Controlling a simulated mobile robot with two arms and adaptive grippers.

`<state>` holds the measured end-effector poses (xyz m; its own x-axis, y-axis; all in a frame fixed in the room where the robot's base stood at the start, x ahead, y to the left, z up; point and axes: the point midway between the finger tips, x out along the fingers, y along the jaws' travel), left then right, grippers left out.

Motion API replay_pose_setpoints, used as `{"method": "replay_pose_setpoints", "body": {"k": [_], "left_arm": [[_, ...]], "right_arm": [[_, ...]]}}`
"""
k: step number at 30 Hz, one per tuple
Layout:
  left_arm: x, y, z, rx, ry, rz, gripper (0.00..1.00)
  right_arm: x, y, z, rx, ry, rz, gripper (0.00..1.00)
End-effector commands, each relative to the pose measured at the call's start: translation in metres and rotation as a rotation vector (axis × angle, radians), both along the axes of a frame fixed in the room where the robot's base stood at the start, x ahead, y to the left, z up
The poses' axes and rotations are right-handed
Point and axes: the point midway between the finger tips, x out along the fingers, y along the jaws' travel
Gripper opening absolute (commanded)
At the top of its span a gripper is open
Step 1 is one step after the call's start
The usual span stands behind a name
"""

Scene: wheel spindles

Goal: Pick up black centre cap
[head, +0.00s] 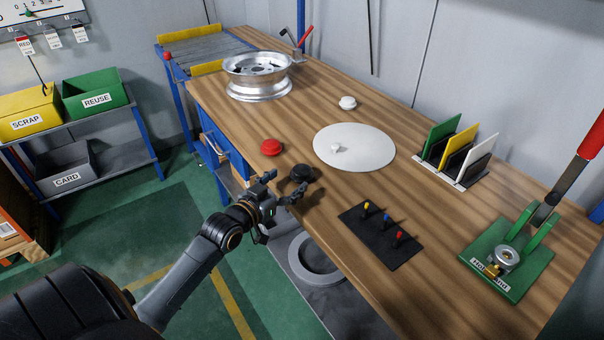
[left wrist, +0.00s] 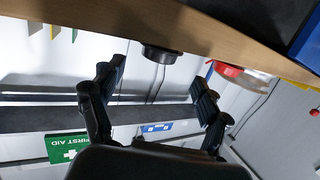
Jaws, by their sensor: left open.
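The black centre cap (head: 301,173) lies on the wooden bench close to its front edge, in front of the white round disc. My left gripper (head: 284,186) is open at the bench edge, just short of the cap, and its fingers partly overlap the cap's near side in the head view. In the left wrist view the dark cap (left wrist: 160,54) shows at the bench edge, beyond and between the two spread fingers (left wrist: 156,85). Nothing is between the fingers, and I cannot tell whether a fingertip touches the cap. My right gripper is not in view.
On the bench (head: 290,225), a red cap (head: 271,147) lies to the left and a white disc (head: 372,150) with a small white piece lies behind. A black mat (head: 372,240) with coloured pegs is to the right. A silver wheel (head: 257,88) stands farther back.

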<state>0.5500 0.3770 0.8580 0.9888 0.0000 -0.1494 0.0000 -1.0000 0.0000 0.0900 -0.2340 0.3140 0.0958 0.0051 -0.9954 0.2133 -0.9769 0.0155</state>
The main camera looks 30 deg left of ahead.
Motion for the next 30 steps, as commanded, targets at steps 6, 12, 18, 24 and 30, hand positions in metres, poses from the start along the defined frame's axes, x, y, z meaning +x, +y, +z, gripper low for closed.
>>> {"method": "replay_pose_setpoints", "body": {"k": [6, 12, 18, 24, 30], "left_arm": [[0.021, 0.0, -0.003, -0.001, 0.0, 0.0, 0.77], [0.042, -0.001, -0.005, -0.002, -0.001, 0.001, 0.77], [0.068, -0.002, -0.01, -0.001, -0.001, 0.0, 0.77], [0.073, -0.002, -0.011, 0.0, 0.001, 0.0, 0.77], [0.073, -0.002, -0.011, 0.0, 0.001, 0.0, 0.58]], "right_arm": [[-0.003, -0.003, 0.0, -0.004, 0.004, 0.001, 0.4], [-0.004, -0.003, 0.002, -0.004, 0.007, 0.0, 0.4], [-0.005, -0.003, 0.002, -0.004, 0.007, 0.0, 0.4], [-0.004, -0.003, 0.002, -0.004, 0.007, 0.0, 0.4], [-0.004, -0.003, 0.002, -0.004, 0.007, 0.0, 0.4]]}}
